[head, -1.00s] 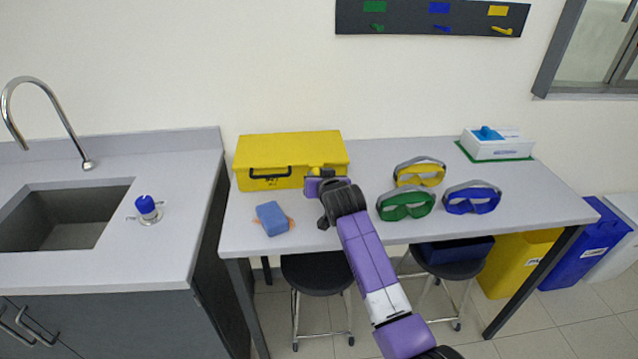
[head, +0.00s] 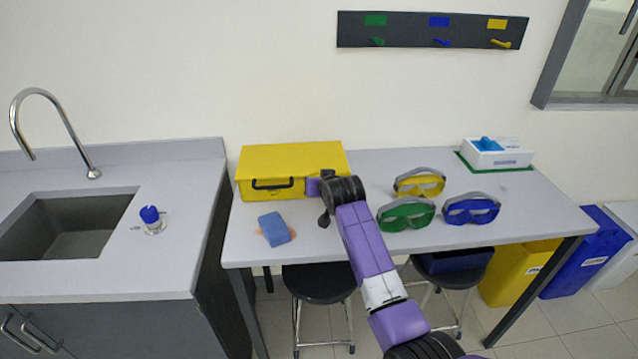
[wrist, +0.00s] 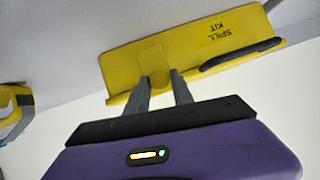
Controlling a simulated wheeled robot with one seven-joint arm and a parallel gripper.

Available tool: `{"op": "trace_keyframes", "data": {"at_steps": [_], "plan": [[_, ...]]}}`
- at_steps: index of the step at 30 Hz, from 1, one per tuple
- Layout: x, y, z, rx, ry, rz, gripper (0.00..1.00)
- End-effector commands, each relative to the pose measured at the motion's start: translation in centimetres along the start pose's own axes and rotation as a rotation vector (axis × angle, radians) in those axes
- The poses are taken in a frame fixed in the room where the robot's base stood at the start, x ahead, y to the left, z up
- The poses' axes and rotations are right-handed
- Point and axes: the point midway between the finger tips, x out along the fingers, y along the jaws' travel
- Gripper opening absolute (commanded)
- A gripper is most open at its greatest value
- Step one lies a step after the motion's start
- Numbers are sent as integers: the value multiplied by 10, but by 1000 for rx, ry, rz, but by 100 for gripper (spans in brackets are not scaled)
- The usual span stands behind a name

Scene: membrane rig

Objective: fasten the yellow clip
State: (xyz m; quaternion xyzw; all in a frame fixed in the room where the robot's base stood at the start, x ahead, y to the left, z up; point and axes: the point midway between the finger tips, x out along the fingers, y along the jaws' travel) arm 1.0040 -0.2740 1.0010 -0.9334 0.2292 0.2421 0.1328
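The yellow spill kit case (head: 290,160) stands closed-looking at the back left of the table. In the wrist view its front (wrist: 190,50) carries a dark handle and "SPILL KIT" lettering. A yellow clip (wrist: 151,57) shows on the case, straight ahead of my gripper (wrist: 160,78). My gripper's two grey fingers are apart, with yellow between their tips. I cannot tell whether they touch the clip. In the head view my wrist hides the clip and my fingers; only part of my purple gripper body shows at the case's right front.
A blue sponge (head: 274,229) lies left of my arm. Yellow goggles (head: 419,183), green goggles (head: 406,214) and blue goggles (head: 471,209) lie to the right. A white box (head: 496,155) stands at the back right. Two stools are under the table; a sink (head: 60,235) is left.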

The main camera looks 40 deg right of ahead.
Motion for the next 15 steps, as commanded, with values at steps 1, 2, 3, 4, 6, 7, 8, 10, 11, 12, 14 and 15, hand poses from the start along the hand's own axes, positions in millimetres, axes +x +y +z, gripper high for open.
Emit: {"op": "trace_keyframes", "data": {"at_steps": [1,2,3,4,6,7,8,10,11,12,14,15], "plan": [[-3,-1,-16,1,31,-3,40],[-3,-1,-16,1,31,-3,46],[-3,0,-16,1,31,-2,47],[-3,0,-16,2,32,-1,47],[-2,1,-16,2,32,0,47],[-2,2,-17,2,32,1,47],[-2,2,-17,3,32,2,47],[-2,3,-17,3,32,3,47],[-2,3,-17,3,32,4,47],[-2,4,-17,3,32,4,47],[-2,4,-17,3,33,5,47],[-2,5,-17,4,33,6,47]]}}
